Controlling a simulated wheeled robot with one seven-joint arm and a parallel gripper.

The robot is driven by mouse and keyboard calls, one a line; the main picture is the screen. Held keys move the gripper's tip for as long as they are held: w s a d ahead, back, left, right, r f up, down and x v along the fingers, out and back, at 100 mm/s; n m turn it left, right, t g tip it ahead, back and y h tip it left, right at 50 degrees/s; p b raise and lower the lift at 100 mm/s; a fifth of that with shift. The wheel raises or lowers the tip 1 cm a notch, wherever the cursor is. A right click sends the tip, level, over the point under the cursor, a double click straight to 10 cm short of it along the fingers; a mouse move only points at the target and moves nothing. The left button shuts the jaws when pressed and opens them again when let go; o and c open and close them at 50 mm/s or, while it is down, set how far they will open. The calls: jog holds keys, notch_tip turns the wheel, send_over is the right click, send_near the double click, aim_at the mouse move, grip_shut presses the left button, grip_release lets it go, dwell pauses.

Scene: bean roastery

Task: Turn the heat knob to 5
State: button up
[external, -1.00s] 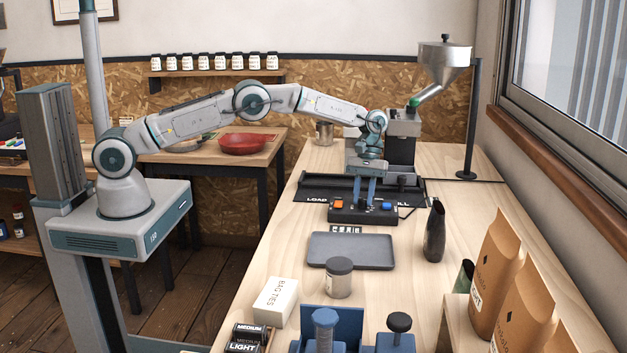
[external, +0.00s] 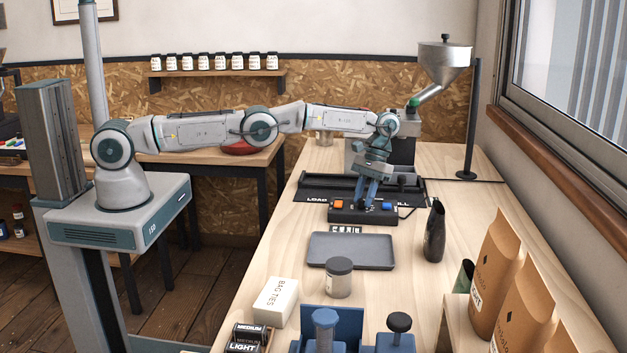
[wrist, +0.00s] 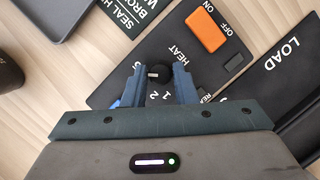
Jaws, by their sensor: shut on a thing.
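The heat knob (wrist: 159,75) is a small black round knob with a white mark, on a black control box (external: 346,216). In the wrist view the mark points left, and the digits 1 and 2 show below the knob; the rest of the scale is partly hidden by my fingers. My gripper (wrist: 160,82) is shut on the knob, one blue finger on each side. In the external view my gripper (external: 368,204) reaches down to the box, tilted, and hides the knob.
On the box, an orange on/off switch (external: 338,205) sits left of my fingers and a blue button (external: 387,205) right. A grey tray (external: 351,251) lies in front. A dark pitcher (external: 434,232) stands at the right. A hopper (external: 445,60) rises behind.

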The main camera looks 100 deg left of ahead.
aim_at(364, 199)
dwell(0.5)
jog(key=o, duration=1)
notch_tip(364, 199, up, 4)
jog(key=shift+r+p, duration=0.25)
jog(key=shift+p, duration=0.85)
jog(key=shift+d+f+b, duration=0.1)
jog(key=shift+f+b, duration=0.35)
jog(key=shift+b, duration=0.55)
jog(key=b, duration=0.3)
jog(key=shift+d+r, duration=0.1)
jog(key=shift+d, duration=0.2)
jog(key=b, duration=0.3)
jog(key=d+r+b, duration=0.1)
jog(key=b, duration=0.1)
jog(key=shift+s+d+b, duration=0.2)
jog(key=shift+s+b, duration=0.15)
jog(key=shift+b, duration=0.05)
jog(key=s+d+r+b, duration=0.1)
jog(key=d+r, duration=0.1)
jog(key=d, duration=0.1)
jog(key=s+d+r+b, duration=0.1)
jog(key=d+r+b, duration=0.1)
jog(key=d, duration=0.1)
jog(key=d+r+b, duration=0.2)
jog(key=d, duration=0.1)
jog(key=shift+s, duration=0.4)
